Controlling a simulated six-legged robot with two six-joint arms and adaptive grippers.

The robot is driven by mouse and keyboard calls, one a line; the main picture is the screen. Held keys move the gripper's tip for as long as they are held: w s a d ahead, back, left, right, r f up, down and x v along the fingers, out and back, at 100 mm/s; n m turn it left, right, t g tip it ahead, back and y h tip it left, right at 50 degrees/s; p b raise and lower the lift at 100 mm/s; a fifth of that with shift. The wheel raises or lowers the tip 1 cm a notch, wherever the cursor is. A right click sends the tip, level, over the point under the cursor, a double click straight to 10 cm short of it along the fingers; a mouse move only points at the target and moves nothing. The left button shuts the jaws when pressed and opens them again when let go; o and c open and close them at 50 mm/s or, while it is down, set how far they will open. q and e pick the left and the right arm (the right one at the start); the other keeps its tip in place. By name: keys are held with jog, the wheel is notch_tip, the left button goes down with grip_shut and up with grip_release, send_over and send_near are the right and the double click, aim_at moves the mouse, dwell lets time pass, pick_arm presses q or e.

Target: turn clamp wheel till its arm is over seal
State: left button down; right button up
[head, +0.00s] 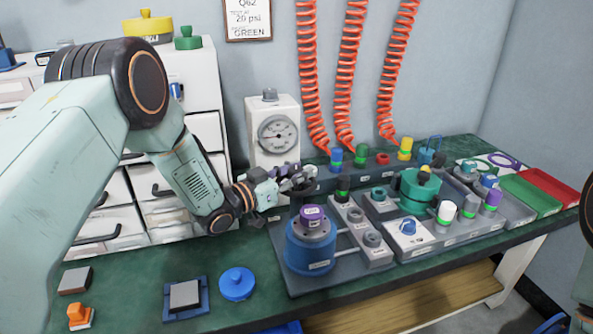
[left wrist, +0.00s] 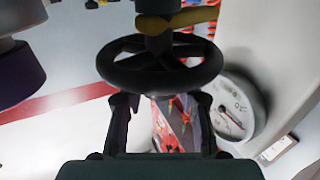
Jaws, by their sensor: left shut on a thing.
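The clamp wheel (left wrist: 160,66) is a dark spoked handwheel in the left wrist view. A yellow arm (left wrist: 178,20) crosses beside its hub, at the top of that view. My left gripper (left wrist: 160,112) has a finger on each side of the wheel's near rim and is shut on it. In the head view my left gripper (head: 290,183) is at the wheel, behind the blue cylinder (head: 312,250), and largely hides the wheel. A purple cap (head: 312,213) tops this cylinder. I cannot make out the seal or whether the yellow arm is over it. My right gripper is not in view.
A pressure gauge (head: 278,134) stands close behind my left gripper, and red coiled hoses (head: 350,75) hang behind the bench. Several capped parts crowd the bench to the right. A blue lid (head: 237,284) and a grey block (head: 184,295) lie at the front left.

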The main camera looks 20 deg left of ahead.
pick_arm(q)
jog(key=shift+f, duration=0.15)
jog(key=c, duration=0.9)
grip_release()
jog(key=shift+s+a, duration=0.1)
jog(key=v, duration=1.1)
jog(key=shift+s+a, duration=0.25)
jog(key=shift+a, duration=0.1)
